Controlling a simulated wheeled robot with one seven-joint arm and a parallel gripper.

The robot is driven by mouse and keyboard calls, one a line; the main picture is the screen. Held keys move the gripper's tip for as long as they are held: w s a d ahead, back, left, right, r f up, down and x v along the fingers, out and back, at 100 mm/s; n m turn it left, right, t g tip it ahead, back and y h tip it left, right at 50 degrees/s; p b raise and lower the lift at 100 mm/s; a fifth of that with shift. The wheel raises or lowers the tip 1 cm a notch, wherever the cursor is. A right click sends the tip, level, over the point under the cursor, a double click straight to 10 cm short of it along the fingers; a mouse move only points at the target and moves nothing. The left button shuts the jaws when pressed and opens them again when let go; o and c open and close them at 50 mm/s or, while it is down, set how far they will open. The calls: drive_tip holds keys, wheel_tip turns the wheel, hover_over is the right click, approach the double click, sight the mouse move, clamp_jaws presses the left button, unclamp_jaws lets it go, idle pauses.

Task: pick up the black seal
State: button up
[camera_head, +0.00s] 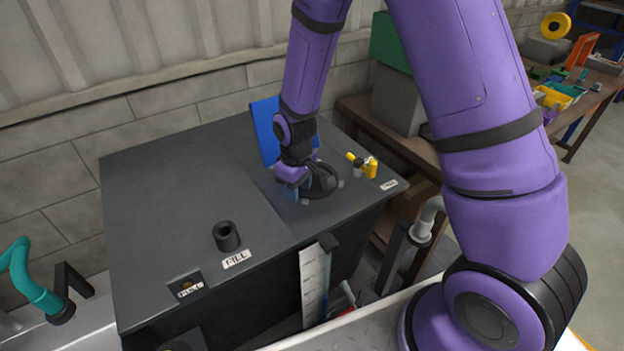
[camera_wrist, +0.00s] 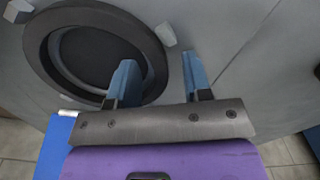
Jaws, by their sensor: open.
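The black seal is a thick dark ring lying flat on the grey cabinet top. It shows in the head view (camera_head: 331,181) beside my gripper, and large at the upper left of the wrist view (camera_wrist: 38,52). My gripper (camera_wrist: 158,70) is open, with blue fingers pointing at the cabinet top. In the wrist view one finger overlaps the right part of the ring near its inner edge; the other is outside the ring to the right. In the head view my gripper (camera_head: 291,187) is at the ring's left side and partly hides it. I cannot tell whether the fingers touch it.
Small pale blocks (camera_wrist: 166,34) stand around the ring. A blue panel (camera_head: 264,128) rises behind my wrist, and a yellow valve (camera_head: 370,167) is to the right. A black filler neck (camera_head: 227,237) stands at the front. The cabinet top's left side (camera_head: 165,190) is clear.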

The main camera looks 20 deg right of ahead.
drive_tip(key=shift+c, duration=0.2)
clamp_jaws()
